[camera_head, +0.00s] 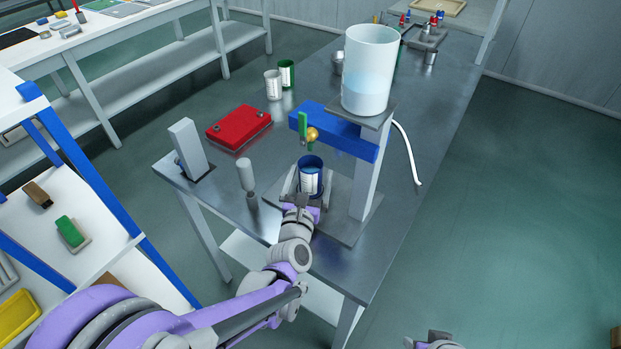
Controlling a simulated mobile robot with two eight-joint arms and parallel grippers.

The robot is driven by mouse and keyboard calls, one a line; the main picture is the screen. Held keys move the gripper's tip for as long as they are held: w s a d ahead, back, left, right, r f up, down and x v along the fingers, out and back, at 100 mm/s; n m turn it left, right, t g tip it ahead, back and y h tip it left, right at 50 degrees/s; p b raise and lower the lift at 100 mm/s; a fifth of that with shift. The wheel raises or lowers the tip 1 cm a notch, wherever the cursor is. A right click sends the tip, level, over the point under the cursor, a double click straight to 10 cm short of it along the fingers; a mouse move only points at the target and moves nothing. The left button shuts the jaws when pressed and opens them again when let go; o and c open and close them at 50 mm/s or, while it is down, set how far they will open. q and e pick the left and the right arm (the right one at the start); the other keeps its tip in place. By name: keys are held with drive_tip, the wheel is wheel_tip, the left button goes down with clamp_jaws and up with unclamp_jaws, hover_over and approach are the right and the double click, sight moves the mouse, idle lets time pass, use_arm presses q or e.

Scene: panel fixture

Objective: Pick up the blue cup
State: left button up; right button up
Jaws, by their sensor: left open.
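The blue cup (311,167) stands upright on the grey base plate of the dispenser stand, under the brass tap (312,134). It is blue with a white label and open at the top. My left gripper (308,186) is open, with its fingers on either side of the cup's lower part. I cannot tell whether the fingers touch the cup. The lower front of the cup is partly hidden by the gripper. Part of my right gripper (433,341) shows at the bottom edge, and its fingers cannot be made out.
A clear tank (369,72) with liquid sits on the stand above a blue bar (345,137). A red case (239,128), white cup (273,86) and green cup (287,72) stand further back. A grey-handled tool (245,175) and upright block (187,146) are at left.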

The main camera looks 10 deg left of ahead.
use_arm(q)
drive_tip(key=shift+w, duration=0.15)
drive_tip(key=c, duration=1.5)
drive_tip(key=shift+r, duration=0.1)
drive_tip(key=shift+c, duration=0.2)
